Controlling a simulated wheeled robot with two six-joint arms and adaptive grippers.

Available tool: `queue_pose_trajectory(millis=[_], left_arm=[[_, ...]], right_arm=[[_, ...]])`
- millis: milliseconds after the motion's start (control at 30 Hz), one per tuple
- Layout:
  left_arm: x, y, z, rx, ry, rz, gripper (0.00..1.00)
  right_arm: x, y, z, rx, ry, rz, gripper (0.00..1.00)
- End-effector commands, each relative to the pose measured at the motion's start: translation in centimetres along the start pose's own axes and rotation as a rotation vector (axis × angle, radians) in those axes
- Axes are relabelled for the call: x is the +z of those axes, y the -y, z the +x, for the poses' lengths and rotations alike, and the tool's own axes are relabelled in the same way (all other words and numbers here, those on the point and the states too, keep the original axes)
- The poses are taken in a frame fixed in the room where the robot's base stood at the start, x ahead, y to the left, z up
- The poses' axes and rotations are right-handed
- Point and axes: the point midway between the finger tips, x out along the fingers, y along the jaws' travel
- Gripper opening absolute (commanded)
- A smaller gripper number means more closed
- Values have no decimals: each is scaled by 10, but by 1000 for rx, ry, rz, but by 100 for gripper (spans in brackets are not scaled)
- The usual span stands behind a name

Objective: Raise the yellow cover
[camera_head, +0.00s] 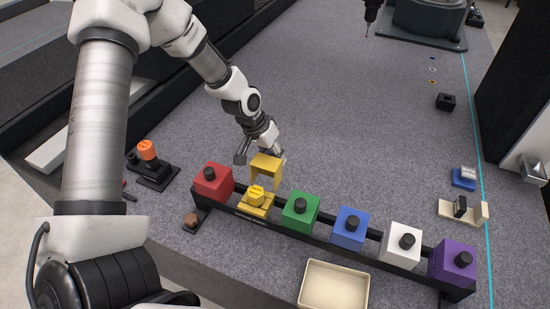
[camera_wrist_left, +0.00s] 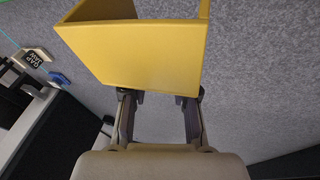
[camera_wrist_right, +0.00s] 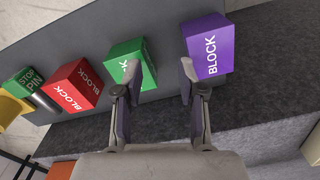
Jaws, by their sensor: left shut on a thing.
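The yellow cover (camera_head: 266,163), a box open at the bottom, is held up above the black rack (camera_head: 330,236). My left gripper (camera_head: 271,152) is shut on its upper part. In the left wrist view the cover (camera_wrist_left: 135,52) fills the top middle, beyond the fingertips (camera_wrist_left: 161,97); the exact contact is hidden there. Under the cover, a yellow piece with a knob (camera_head: 256,199) sits uncovered on the rack, with a gap between them. My right gripper (camera_wrist_right: 153,82) shows only in its wrist view, open and empty, near a purple block (camera_wrist_right: 208,48) and a green block (camera_wrist_right: 132,62).
A cream tray (camera_head: 334,284) lies in front. An orange-knobbed fixture (camera_head: 149,160) stands left. The grey bed behind is mostly clear.

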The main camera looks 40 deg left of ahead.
Motion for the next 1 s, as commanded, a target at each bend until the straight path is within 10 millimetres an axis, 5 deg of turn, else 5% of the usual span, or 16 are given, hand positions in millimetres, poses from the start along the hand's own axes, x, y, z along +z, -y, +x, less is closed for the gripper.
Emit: queue_pose_trajectory(millis=[167, 200, 267, 667, 1000], left_arm=[[1, 0, -1, 0, 5, 2, 0], [1, 0, -1, 1, 5, 2, 35], [1, 0, -1, 1, 4, 2, 53], [0, -1, -7, 3, 0, 1, 53], [0, 0, -85, 4, -5, 1, 53]], right_arm=[[0, 0, -1, 0, 0, 0, 40], [0, 0, -1, 0, 0, 0, 40], [0, 0, -1, 0, 0, 0, 40], [0, 0, -1, 0, 0, 0, 40], [0, 0, -1, 0, 0, 0, 40]])
